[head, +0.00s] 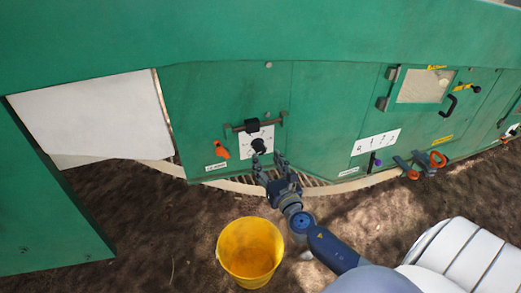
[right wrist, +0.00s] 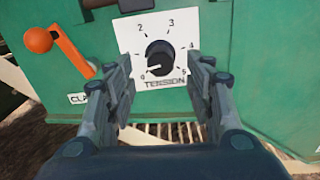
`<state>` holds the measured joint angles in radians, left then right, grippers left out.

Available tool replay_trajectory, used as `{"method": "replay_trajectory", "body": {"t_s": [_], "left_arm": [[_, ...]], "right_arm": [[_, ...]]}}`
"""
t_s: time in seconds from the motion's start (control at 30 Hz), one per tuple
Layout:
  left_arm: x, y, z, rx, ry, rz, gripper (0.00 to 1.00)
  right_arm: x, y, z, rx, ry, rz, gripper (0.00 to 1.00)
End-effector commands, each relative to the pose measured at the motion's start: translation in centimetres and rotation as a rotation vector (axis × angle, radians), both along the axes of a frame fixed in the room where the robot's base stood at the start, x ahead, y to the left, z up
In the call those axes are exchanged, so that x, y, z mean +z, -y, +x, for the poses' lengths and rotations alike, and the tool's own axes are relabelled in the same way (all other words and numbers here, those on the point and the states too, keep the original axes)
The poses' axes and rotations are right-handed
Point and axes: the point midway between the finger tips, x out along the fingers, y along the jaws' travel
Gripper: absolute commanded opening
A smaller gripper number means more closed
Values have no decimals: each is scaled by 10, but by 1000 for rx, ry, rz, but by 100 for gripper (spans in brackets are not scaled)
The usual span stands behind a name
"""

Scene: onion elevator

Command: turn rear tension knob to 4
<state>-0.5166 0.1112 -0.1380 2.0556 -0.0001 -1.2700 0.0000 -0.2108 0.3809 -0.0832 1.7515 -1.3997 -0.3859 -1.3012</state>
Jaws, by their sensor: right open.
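The black tension knob (head: 258,145) sits on a white dial plate on the green machine panel. In the right wrist view the knob (right wrist: 160,55) shows a white pointer mark aimed to the lower left, near 0. The dial plate (right wrist: 130,32) reads 2, 3, 4, 5 and TENSION, with 4 at the knob's right. My right gripper (head: 268,164) is open in front of the panel, just below and right of the knob. In the right wrist view its fingers stand left and right of the knob, with no clear contact. My left gripper is out of view.
An orange lever (head: 221,150) is left of the dial, and a black handle bar (head: 252,126) is above it. A yellow bucket (head: 249,250) stands on the soil below. Orange-ended levers (head: 437,160) and a purple knob (head: 376,161) are farther right.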

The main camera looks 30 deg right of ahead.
Motion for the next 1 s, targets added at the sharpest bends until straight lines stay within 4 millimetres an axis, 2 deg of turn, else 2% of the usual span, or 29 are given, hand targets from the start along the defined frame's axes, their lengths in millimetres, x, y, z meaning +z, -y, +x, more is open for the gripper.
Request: {"method": "replay_trajectory", "body": {"t_s": [0.1,0.33,0.5,0.8,1.0], "left_arm": [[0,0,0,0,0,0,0],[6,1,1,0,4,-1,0],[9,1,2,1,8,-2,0],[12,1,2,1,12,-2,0],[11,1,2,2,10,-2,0]], "right_arm": [[1,6,23,0,2,1,49],[-1,13,53,-1,0,2,49],[-1,15,62,0,-1,2,49],[-1,15,63,0,-1,3,49],[-1,15,63,0,-1,3,5]]}}
